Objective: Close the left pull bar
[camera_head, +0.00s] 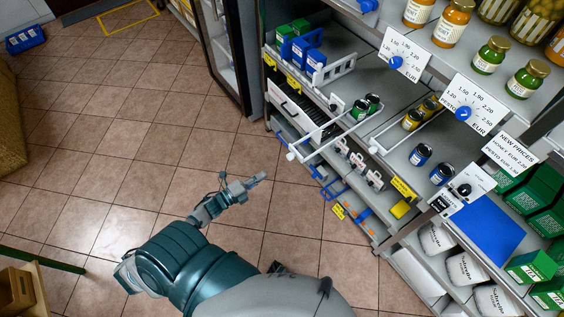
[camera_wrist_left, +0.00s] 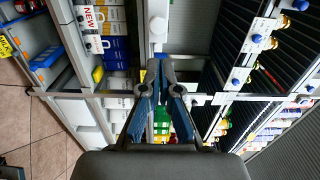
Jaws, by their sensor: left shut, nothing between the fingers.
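White pull bars stick out from the shelf on the right in the head view. The left pull bar (camera_head: 325,140) runs from the shelf to a white end at its lower left, so it stands pulled out. A second bar (camera_head: 405,121) sticks out to its right. My left gripper (camera_head: 262,178) is shut and empty over the floor, left of the left bar's end and apart from it. In the left wrist view the closed fingertips (camera_wrist_left: 160,65) point at the shelving. A white part (camera_wrist_left: 157,24) shows beyond them; I cannot tell whether it is the bar.
The shelf holds jars (camera_head: 420,154), blue and green boxes, price signs with blue dials (camera_head: 463,113) and a blue panel (camera_head: 487,232). Blue and orange items (camera_head: 345,200) hang low at its front edge. The tiled floor (camera_head: 120,165) on the left is mostly clear.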

